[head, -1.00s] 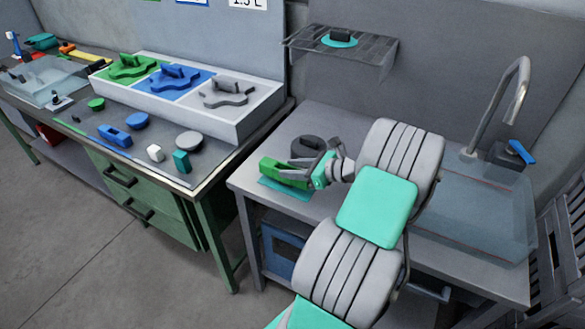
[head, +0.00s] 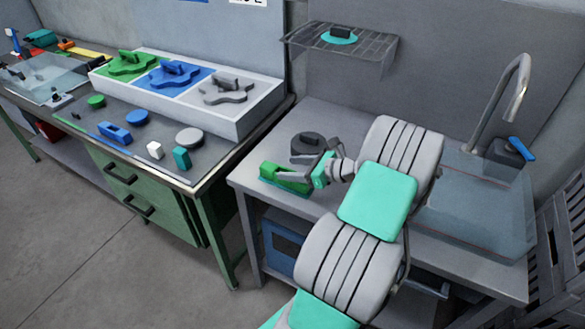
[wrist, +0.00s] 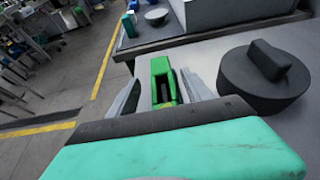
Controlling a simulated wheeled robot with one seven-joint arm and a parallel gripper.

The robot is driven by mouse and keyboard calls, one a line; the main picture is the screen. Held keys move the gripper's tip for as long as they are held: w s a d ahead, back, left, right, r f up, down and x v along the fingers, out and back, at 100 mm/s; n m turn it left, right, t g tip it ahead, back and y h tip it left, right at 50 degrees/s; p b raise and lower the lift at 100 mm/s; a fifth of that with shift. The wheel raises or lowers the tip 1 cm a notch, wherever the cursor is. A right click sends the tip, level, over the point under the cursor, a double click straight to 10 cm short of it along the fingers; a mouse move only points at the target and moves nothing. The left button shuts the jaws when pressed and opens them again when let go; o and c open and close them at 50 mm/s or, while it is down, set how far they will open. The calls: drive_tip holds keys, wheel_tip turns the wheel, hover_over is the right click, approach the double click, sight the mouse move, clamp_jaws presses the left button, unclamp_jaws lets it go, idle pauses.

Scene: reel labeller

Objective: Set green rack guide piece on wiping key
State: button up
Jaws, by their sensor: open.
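The green rack guide piece (head: 284,179) is a long block with a slot in its top. It sits low at the left front of the sink table. In the wrist view the piece (wrist: 162,78) lies between the two fingers of my gripper (wrist: 160,92). In the head view my gripper (head: 292,174) is at the piece, its jaws open. A flat teal pad, perhaps the wiping key, lies under the piece; only a thin edge (head: 288,190) seems to show, the rest hidden.
A dark round part with a raised grip (wrist: 266,78) stands close to the right of my gripper. The sink (head: 475,205) with its tap is farther right. The left bench (head: 170,160) holds a tray of coloured parts and several loose pieces.

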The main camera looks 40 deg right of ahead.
drive_tip(key=shift+r, duration=0.4)
drive_tip(key=r+v, duration=0.1)
drive_tip(key=v, duration=1.1)
drive_tip(key=w+a+n+g, duration=0.45)
drive_tip(key=a+n, duration=0.25)
drive_tip(key=a, duration=0.2)
drive_tip(key=w+a+n+g, duration=0.3)
drive_tip(key=w+a+n, duration=0.35)
drive_tip(key=a, duration=0.35)
drive_tip(key=s+a+r+n+g+h, duration=0.1)
drive_tip(key=s+a+n+h, duration=0.1)
drive_tip(key=s+a+n, duration=0.3)
drive_tip(key=s+a+r+n+h, duration=0.1)
drive_tip(key=s+a+n+h, duration=0.1)
drive_tip(key=s+a+n, duration=0.4)
drive_tip(key=a+n, duration=0.5)
drive_tip(key=n, duration=0.2)
drive_tip(key=shift+r+n+g+h+p, duration=0.15)
drive_tip(key=shift+n+g+h+p, duration=0.15)
drive_tip(key=shift+n+g, duration=0.05)
drive_tip(key=shift+c, duration=0.4)
